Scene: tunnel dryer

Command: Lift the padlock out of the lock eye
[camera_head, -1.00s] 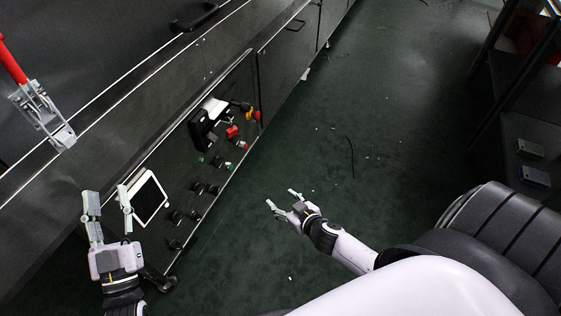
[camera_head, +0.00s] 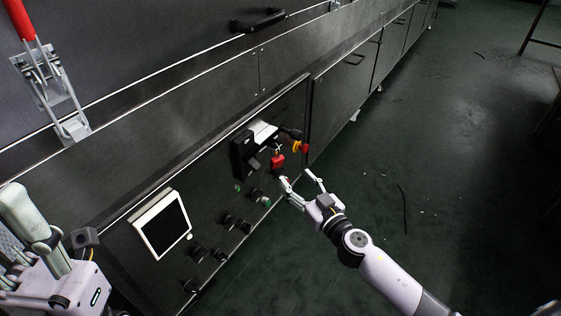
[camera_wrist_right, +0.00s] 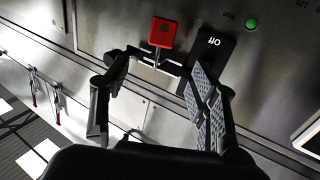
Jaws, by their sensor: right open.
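The red padlock (camera_head: 278,161) hangs on the front of the dark control panel, beside the black switch unit. In the right wrist view the padlock (camera_wrist_right: 162,33) is at the top centre, with its metal shackle below it by a black bracket that I take for the lock eye (camera_wrist_right: 150,57). My right gripper (camera_head: 298,180) is open and empty, just in front of and below the padlock. In the right wrist view its fingers (camera_wrist_right: 157,75) stand apart, with the padlock beyond their tips. My left gripper (camera_head: 35,235) is cut off at the lower left.
The black handle marked "Off" (camera_wrist_right: 212,45) is close to the padlock and the right finger. A yellow and red knob (camera_head: 298,147), several black knobs (camera_head: 235,222) and a white-framed screen (camera_head: 162,224) are on the panel. The green floor (camera_head: 450,200) to the right is mostly clear.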

